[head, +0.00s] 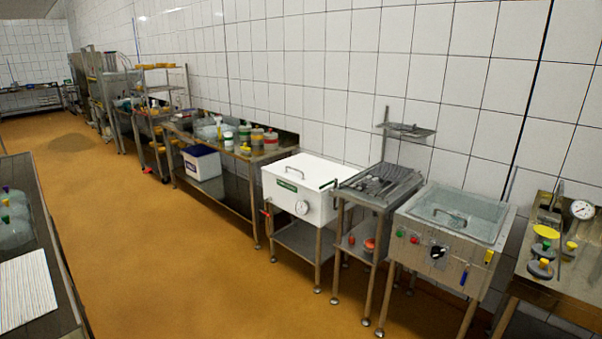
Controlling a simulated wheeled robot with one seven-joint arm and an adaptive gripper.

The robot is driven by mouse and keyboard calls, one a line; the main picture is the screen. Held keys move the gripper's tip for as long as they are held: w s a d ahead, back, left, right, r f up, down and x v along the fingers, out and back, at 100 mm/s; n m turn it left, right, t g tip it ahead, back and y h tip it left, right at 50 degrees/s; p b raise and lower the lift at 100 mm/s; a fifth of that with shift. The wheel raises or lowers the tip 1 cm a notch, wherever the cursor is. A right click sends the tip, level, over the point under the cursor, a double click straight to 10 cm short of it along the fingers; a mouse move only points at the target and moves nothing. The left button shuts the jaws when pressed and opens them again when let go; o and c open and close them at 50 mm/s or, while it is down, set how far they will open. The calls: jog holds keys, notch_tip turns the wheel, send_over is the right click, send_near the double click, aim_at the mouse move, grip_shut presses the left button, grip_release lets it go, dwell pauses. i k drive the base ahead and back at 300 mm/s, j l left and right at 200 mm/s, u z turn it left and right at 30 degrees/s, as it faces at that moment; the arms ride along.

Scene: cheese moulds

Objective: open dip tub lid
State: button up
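Two lidded tubs stand along the tiled wall, and I cannot tell for sure which one is the dip tub. One is a steel tub (435,259) at the right, with buttons and a black knob on its front. Its see-through lid (468,208) looks shut and has a bar handle (450,217). The other is a white box-shaped tub (283,206) left of it, with a round gauge and a green label on its front. Its white lid (308,167) looks shut and has a handle (293,172). My gripper is not in view.
A steel rack stand (377,187) stands between the two tubs. A steel table (562,278) with a gauge and yellow-topped items is at the far right. A bench with jars (257,138) runs left. The orange floor (170,260) in front is clear; another table edges the left.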

aim_at(310, 172)
jog(key=i+u, duration=0.15)
jog(key=i, duration=0.4)
jog(key=i+u, duration=0.15)
jog(key=i, duration=0.35)
jog(key=i+u, duration=0.15)
jog(key=i, duration=0.4)
jog(key=i+l+u, duration=0.15)
jog(key=i, duration=0.35)
jog(key=i+l+u, duration=0.15)
jog(key=i, duration=0.35)
jog(key=i+z, duration=0.15)
jog(key=i, duration=0.45)
jog(key=i+j+z, duration=0.15)
jog(key=i, duration=0.5)
jog(key=i+j+z, duration=0.15)
jog(key=i, duration=0.45)
